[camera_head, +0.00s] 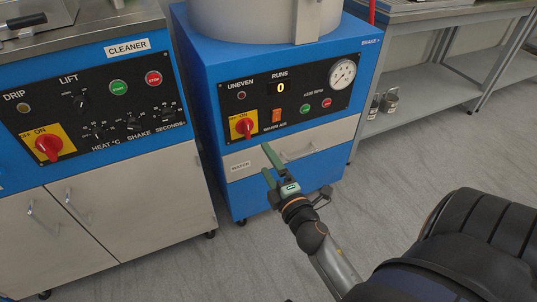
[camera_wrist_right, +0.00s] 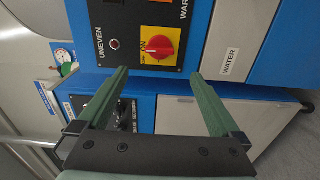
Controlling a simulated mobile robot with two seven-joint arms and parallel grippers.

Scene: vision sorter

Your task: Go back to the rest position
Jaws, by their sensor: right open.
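My right gripper (camera_head: 268,166) reaches up from the lower right in the head view, in front of the blue spinner machine (camera_head: 205,75). Its two green fingers are apart with nothing between them. In the right wrist view the open gripper (camera_wrist_right: 157,95) faces the machine's front, with the red rotary switch (camera_wrist_right: 162,44) beyond the gap between the fingers. The fingers look clear of the switch, though the exact distance is hard to tell. The same switch (camera_head: 244,126) shows left of the fingers in the head view. My left gripper is in neither view.
The blue cleaner machine (camera_head: 150,50) stands at the left with its own red switch (camera_head: 48,145). The spinner's drawer front (camera_head: 240,164), labelled WATER, is close behind my right gripper. A metal shelf bench (camera_head: 425,72) stands at the right. Grey floor (camera_head: 395,165) is open between.

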